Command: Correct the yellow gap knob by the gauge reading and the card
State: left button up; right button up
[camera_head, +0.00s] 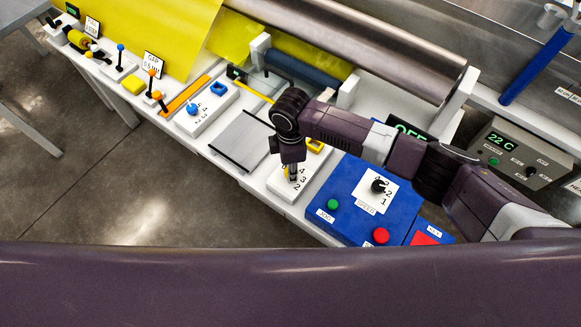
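The yellow gap knob (287,171) sits on a white dial plate (282,185) with the digits 2, 3 and 4 beside it. It is mostly hidden behind my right gripper (292,176), which points down over it. Whether the fingers are shut on the knob or just around it cannot be told. The card (153,66) stands at the upper left and appears to read GAP 0.6 MM. A small dark display with a green reading (236,73) lies near the blue roller; its digits are too small to read. My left gripper is not in view.
A blue knob (192,109) sits on a similar dial plate. A blue panel (349,208) with a black speed knob (378,186), green button and red button lies right of the yellow knob. A grey flat plate (247,141) lies left of it. A steel roller (370,45) spans behind.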

jog(key=o, duration=1.2)
jog(key=shift+c, duration=0.2)
notch_tip(320, 180, up, 12)
